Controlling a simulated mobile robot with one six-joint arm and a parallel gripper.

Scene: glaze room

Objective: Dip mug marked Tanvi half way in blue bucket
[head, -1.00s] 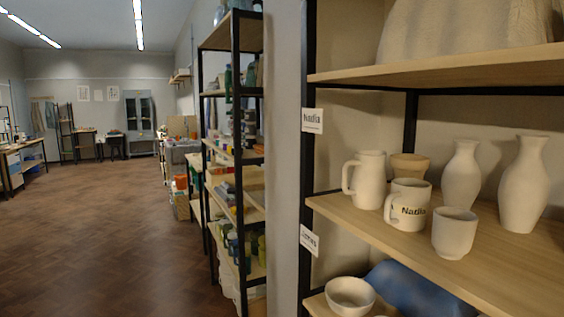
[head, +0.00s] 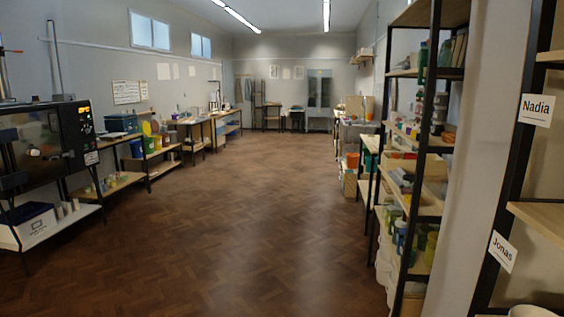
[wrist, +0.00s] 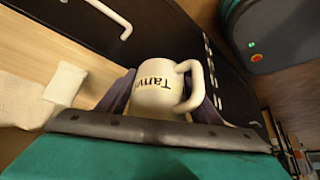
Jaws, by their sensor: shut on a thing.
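My gripper (wrist: 163,105) is shut on a cream mug (wrist: 152,100), with a dark finger on each side of it in the wrist view. The mug carries dark lettering, partly cut off, that reads like "Tanvi". Its handle is on the right side. My gripper and the mug do not show in the head view. Far off on the left in the head view, small buckets stand on a low bench, and one of them looks blue (head: 136,148). It is too small to see inside.
A dark machine (head: 45,140) on a metal stand is at the near left. A crowded shelf (head: 420,140) stands at the right, with the rack labelled Nadia (head: 537,108) and Jonas (head: 503,251) at the right edge. The wood floor (head: 230,230) between is clear.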

